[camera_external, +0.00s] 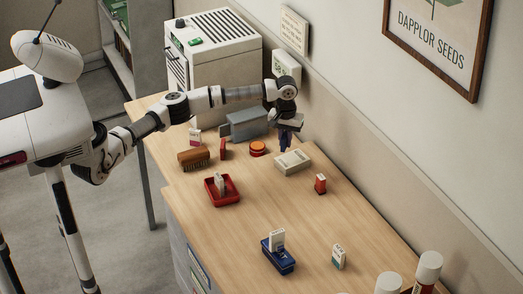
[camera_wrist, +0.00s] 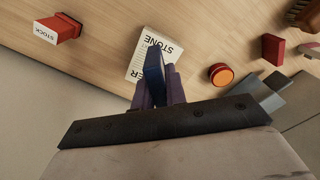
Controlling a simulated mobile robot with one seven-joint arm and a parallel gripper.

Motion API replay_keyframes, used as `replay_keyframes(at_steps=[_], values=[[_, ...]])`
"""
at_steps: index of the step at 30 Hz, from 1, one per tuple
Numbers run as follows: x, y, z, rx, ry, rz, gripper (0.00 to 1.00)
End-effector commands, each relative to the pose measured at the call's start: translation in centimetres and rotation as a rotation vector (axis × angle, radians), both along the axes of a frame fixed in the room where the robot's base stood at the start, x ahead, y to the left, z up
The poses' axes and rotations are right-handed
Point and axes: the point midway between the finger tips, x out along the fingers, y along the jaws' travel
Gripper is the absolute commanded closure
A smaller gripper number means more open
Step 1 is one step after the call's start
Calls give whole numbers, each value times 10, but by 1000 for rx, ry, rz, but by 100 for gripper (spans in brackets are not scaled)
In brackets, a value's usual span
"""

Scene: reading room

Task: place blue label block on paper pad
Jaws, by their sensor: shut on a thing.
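The paper pad (camera_external: 293,163) is a pale flat block with dark printing, lying on the desk near the wall. It also shows in the wrist view (camera_wrist: 139,66). My gripper (camera_external: 285,146) is just above the pad in the outside view. In the wrist view my gripper's dark fingers (camera_wrist: 158,90) are shut on a narrow blue block (camera_wrist: 153,66), which overlaps the pad's printed face. The block's label is not visible, and I cannot tell whether the block touches the pad.
A red-orange round piece (camera_external: 257,148) and a small red block (camera_external: 223,150) lie left of the pad, with a brown brush (camera_external: 193,159). A red STOCK block (camera_external: 320,184) stands to the right. Red (camera_external: 211,200) and blue (camera_external: 278,266) trays hold upright blocks. The desk's middle is clear.

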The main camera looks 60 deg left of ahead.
Motion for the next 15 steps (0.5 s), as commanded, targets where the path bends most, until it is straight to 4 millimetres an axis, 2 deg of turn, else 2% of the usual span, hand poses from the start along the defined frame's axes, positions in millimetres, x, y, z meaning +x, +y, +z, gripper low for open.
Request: replay_keyframes(at_steps=[8, 15], values=[[0, 0, -23, 0, 1, 0, 100], [0, 0, -56, 0, 1, 0, 100]])
